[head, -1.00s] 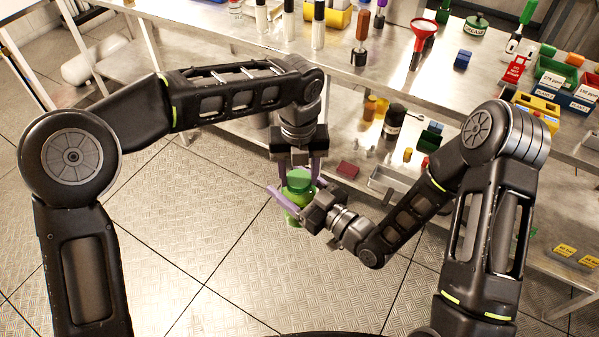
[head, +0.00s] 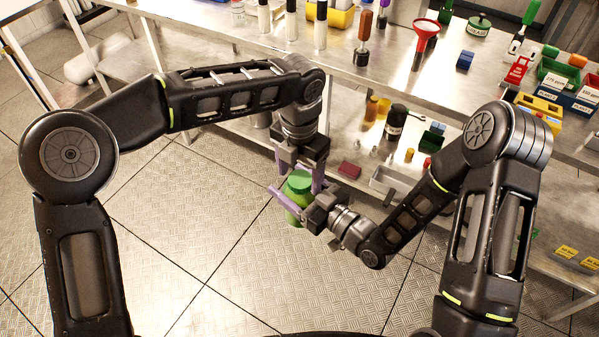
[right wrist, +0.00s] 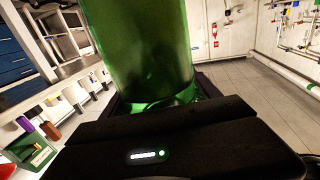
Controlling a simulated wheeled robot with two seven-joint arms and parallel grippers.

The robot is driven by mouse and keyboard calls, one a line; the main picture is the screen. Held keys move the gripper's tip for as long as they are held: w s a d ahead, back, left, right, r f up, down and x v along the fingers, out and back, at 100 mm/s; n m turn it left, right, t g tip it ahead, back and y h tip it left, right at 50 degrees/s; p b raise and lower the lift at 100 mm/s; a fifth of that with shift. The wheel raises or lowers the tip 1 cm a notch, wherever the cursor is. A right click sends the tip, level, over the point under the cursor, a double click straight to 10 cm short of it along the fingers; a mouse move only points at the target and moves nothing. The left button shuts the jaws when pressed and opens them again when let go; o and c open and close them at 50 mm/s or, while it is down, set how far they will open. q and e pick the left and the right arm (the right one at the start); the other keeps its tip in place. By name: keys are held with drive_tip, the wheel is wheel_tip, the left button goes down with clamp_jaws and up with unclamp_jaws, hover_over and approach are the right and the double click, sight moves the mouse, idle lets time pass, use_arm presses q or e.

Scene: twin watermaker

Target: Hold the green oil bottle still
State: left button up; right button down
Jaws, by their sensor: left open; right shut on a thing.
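The green oil bottle (head: 297,186) is held in the air over the floor, in front of the bench, at the middle of the head view. In the right wrist view the green bottle (right wrist: 145,45) fills the upper middle, close to the camera. My right gripper (head: 292,203) is shut on the bottle from the lower right. My left gripper (head: 298,172) points down from above the bottle, its purple fingers open on either side of the bottle's top. I cannot tell whether the left fingers touch the bottle.
The metal bench (head: 390,75) behind carries several bottles, a red funnel (head: 425,38) and a yellow bin (head: 538,108). Its lower shelf holds a dark jar (head: 395,122), a red block (head: 350,169) and a grey tray (head: 392,181). The floor around the bottle is clear.

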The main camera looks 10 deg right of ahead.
use_arm(q)
drive_tip(key=shift+r, duration=2.3)
drive_tip(key=shift+c, duration=0.3)
